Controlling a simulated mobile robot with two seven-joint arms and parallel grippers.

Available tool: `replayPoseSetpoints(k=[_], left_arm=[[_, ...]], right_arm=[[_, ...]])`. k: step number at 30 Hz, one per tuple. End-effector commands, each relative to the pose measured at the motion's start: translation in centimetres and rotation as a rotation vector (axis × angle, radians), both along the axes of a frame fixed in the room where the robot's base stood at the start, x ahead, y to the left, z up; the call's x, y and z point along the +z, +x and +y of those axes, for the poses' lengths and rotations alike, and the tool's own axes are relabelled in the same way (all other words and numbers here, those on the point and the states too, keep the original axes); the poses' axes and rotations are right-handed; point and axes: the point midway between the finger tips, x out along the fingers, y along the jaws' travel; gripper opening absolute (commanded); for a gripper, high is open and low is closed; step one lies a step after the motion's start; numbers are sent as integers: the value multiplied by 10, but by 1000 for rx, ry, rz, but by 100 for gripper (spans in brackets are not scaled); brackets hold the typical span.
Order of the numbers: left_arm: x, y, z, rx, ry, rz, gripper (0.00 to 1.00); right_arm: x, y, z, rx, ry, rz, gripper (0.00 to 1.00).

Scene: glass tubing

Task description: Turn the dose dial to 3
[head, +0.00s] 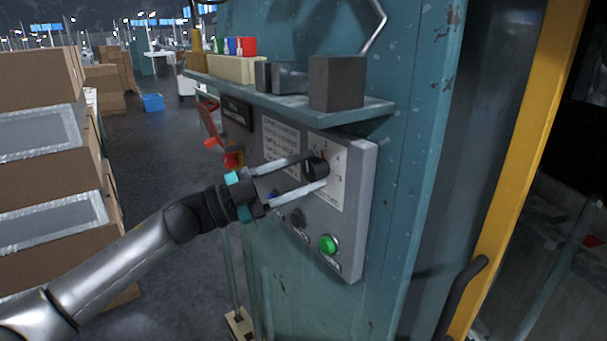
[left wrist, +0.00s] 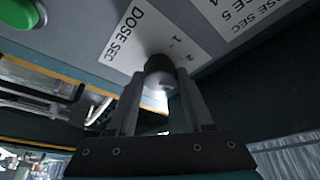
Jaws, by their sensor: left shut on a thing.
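The dose dial (head: 316,167) is a dark round knob on a white scale label on the grey control panel (head: 357,190). In the left wrist view the dial (left wrist: 160,75) sits between the fingers, beside a label reading "DOSE SEC" with the marks 1 and 2 visible. My left gripper (head: 308,172) is shut on the dial, one finger on each side of it. The left gripper also shows in the left wrist view (left wrist: 160,95). Part of the scale is hidden by the gripper, and I cannot tell which number the dial points to. My right gripper is not in view.
A green button (head: 328,244) and a dark knob (head: 298,217) are below the dial. A shelf (head: 290,100) with dark blocks (head: 337,82) and small coloured boxes juts out above the panel. Stacked cartons (head: 50,150) stand at left, and a yellow post (head: 525,150) at right.

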Motion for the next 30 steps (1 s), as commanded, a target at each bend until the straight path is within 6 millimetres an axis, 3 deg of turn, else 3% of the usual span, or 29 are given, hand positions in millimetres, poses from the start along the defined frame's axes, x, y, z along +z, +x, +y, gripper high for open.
replayPoseSetpoints(k=[11,26,27,30], left_arm=[[1,0,0,-2,87,-122,0],[1,0,0,-2,97,-136,0],[1,0,0,-2,97,-136,54],[1,0,0,-2,98,-136,65]], right_arm=[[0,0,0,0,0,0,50],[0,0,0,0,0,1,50],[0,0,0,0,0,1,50],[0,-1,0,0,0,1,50]])
